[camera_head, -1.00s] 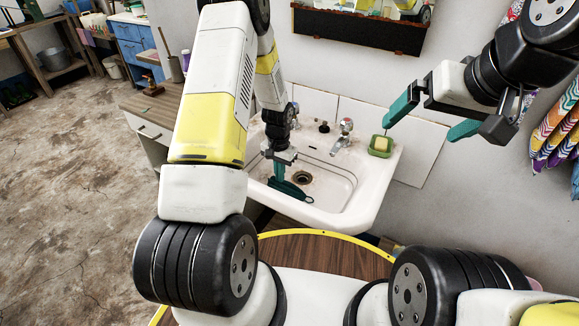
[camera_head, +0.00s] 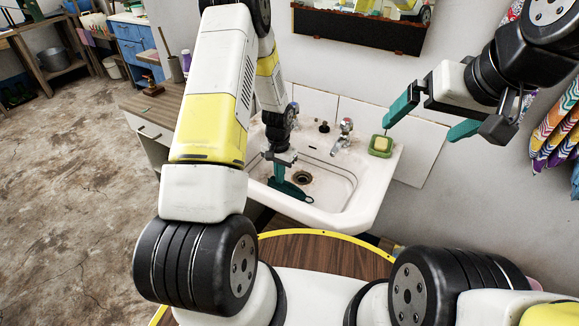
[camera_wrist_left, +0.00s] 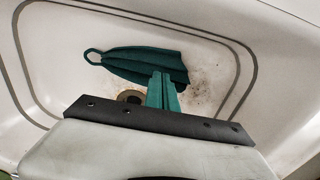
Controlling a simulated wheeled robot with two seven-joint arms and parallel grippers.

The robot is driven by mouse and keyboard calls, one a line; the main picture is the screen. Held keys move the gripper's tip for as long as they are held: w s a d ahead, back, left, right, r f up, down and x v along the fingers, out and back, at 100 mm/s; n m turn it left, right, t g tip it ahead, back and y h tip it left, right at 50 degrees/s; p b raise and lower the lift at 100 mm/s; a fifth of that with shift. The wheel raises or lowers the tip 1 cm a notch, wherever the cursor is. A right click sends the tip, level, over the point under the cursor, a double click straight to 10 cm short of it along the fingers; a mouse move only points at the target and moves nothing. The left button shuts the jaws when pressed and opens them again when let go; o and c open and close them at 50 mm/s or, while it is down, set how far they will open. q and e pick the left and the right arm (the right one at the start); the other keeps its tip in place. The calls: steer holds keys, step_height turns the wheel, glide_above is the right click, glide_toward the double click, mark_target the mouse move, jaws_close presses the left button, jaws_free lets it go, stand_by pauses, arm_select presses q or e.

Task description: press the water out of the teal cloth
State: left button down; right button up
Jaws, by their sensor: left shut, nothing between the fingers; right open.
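The teal cloth (camera_head: 290,190) lies in the basin of the white sink (camera_head: 368,190), beside the drain. In the left wrist view the cloth (camera_wrist_left: 142,61) is spread in a dark teal, ribbed shape with a loop at its left end. My left gripper (camera_head: 279,178) points down into the basin, its teal fingers shut with nothing between them. In the left wrist view the closed fingertips (camera_wrist_left: 161,78) are at the near edge of the cloth; I cannot tell whether they press on it. My right gripper (camera_head: 425,128) is open and empty, above and right of the sink.
A green soap dish (camera_head: 380,146) with yellow soap sits on the sink's back right corner. A tap (camera_head: 342,136) stands at the back rim. A wooden counter (camera_head: 152,108) adjoins on the left. Patterned cloths (camera_head: 560,135) hang on the right wall.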

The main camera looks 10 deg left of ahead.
arm_select(q)
steer(key=shift+f, duration=0.6)
steer(key=shift+s+f, duration=0.2)
steer(key=shift+f, duration=0.05)
stand_by(1.7)
steer(key=shift+r, duration=0.1)
step_height(320, 180, up, 8)
steer(key=shift+w, duration=0.15)
stand_by(0.5)
steer(key=shift+r, duration=0.1)
step_height(320, 180, up, 11)
steer(key=t, duration=0.1)
glide_above(280, 186)
steer(key=s+r+n+t, duration=0.2)
steer(key=s+r, duration=0.3)
steer(key=r, duration=0.6)
steer(key=s+d+r+t+h, duration=0.1)
steer(key=s+r, duration=0.5)
steer(key=s, duration=0.3)
steer(key=s+d+r+n+t+h, duration=0.1)
steer(key=s+r+t, duration=0.1)
steer(key=s+r, duration=0.4)
steer(key=s, duration=0.3)
